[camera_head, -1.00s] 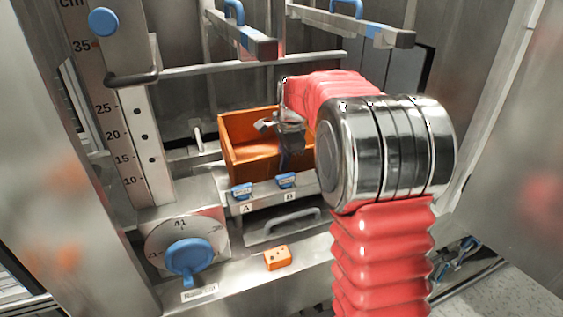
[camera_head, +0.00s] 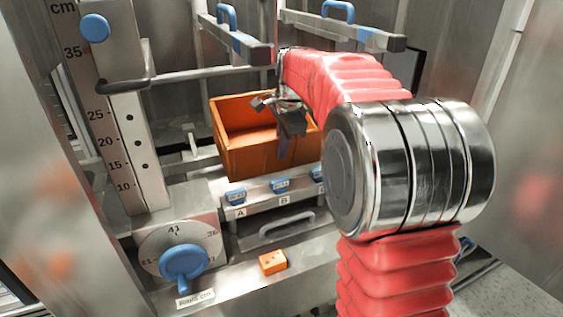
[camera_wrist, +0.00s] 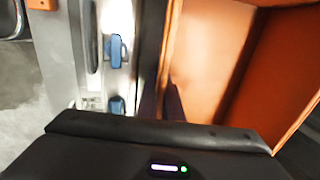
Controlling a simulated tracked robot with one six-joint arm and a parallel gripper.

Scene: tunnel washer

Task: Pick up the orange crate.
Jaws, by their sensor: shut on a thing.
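The orange crate (camera_head: 262,155) is an open box above the metal ledge with blue clips in the head view. Its inside fills the right of the wrist view (camera_wrist: 205,50). My gripper (camera_head: 284,148) reaches down over the crate's near wall and is shut on that wall. In the wrist view the dark fingers (camera_wrist: 162,103) straddle the wall's edge. The crate looks roughly level. Whether its underside is clear of its support is hard to tell. My arm hides part of the crate's right side.
Blue clips (camera_head: 280,185) line the ledge in front of the crate. A blue knob (camera_head: 184,262) and a small orange block (camera_head: 272,263) are nearer. A marked scale post (camera_head: 105,120) stands left. Bars with blue handles (camera_head: 340,12) hang above.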

